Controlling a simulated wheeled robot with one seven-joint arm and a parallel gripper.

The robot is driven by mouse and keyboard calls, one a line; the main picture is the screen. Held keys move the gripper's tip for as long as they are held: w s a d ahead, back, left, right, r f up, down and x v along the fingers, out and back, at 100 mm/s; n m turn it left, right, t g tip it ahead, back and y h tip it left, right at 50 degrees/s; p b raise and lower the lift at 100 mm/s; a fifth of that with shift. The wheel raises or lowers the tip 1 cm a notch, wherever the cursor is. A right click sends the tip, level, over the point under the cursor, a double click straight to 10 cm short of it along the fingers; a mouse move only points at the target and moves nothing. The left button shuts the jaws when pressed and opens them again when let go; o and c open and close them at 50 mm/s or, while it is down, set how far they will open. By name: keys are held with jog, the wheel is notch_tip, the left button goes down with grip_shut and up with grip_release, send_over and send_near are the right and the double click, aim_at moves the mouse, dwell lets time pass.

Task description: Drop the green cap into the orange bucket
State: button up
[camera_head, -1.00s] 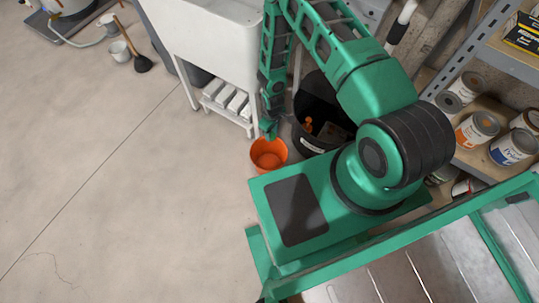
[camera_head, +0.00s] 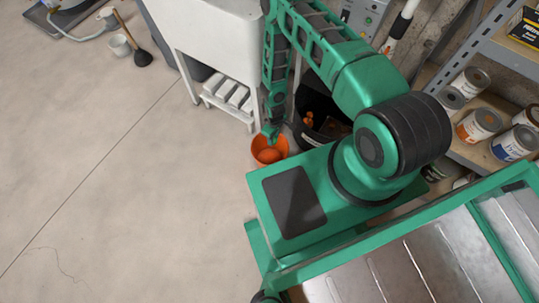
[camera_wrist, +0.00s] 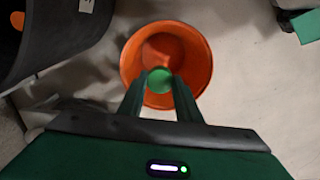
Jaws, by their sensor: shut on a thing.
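The orange bucket (camera_head: 258,154) stands on the floor beside my base in the head view. It also shows from above in the wrist view (camera_wrist: 201,55), with a shadowed orange shape inside that I cannot make out. The green cap (camera_wrist: 160,79) sits between my fingertips in the wrist view. My gripper (camera_wrist: 159,88) is shut on the cap and points down over the bucket's opening. In the head view my gripper (camera_head: 270,132) is at the bucket's rim area, and the cap cannot be made out there.
A black bin (camera_head: 318,122) stands close behind the bucket; it also shows at the wrist view's upper left (camera_wrist: 50,35). A white sink cabinet (camera_head: 210,45) is behind. Shelves with paint cans (camera_head: 478,124) are on the right.

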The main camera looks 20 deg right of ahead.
jog(key=o, duration=1.1)
notch_tip(320, 180, up, 11)
jog(key=shift+f, duration=0.15)
jog(key=shift+w, duration=0.1)
